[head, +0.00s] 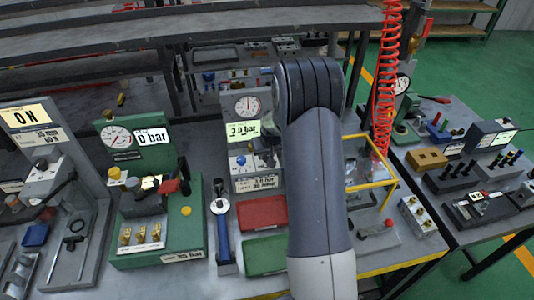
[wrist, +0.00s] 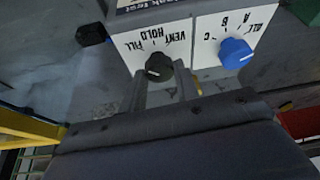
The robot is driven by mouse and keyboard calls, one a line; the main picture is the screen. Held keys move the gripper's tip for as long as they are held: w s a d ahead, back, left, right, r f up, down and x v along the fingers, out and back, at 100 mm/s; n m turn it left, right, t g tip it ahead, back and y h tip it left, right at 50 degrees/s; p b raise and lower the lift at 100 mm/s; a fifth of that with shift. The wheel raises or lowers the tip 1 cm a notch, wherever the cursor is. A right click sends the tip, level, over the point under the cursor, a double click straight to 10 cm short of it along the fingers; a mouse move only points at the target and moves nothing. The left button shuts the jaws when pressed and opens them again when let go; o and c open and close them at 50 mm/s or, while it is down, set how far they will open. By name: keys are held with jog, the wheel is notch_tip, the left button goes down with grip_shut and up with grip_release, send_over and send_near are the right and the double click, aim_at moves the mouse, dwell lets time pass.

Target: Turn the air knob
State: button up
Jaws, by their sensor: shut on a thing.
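The black knob (wrist: 158,68) is on a white plate with upside-down FILL, HOLD and VENT labels in the wrist view. I take it as the air knob. My gripper (wrist: 161,84) has one finger on each side of this knob and is shut on it. A small pale mark shows on the knob, but I cannot tell which label it points to. In the head view my gripper (head: 266,154) is at the test panel (head: 235,107), and the black knob is hidden behind my arm and gripper.
A blue knob (wrist: 236,53) with ALL, A, B and C labels sits close to my gripper; it also shows in the head view (head: 241,161). A round gauge (head: 247,106) is above. Red (head: 259,213) and green (head: 265,256) trays lie in front, and a yellow frame (head: 384,167) stands right.

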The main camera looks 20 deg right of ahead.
jog(key=shift+m, duration=0.3)
jog(key=shift+a+f+m+h+b, duration=0.15)
jog(key=shift+m+h+b, duration=0.35)
jog(key=shift+m+b, duration=0.45)
jog(key=m+b, duration=0.2)
jog(key=b, duration=0.1)
jog(key=shift+w+f+g+h, duration=0.1)
jog(key=shift+f+g+h, duration=0.05)
jog(key=shift+g+h, duration=0.2)
jog(key=m+b, duration=0.2)
jog(key=b, duration=0.1)
jog(key=shift+a+h, duration=0.1)
jog(key=shift+h, duration=0.25)
jog(key=shift+r+m+g+h+b, duration=0.15)
jog(key=shift+m+g+b, duration=0.1)
jog(key=shift+m+b, duration=0.3)
jog(key=shift+r+m+g+h+b, duration=0.1)
jog(key=shift+m+g+h+b, duration=0.1)
jog(key=shift+m+b, duration=0.3)
jog(key=o, duration=1)
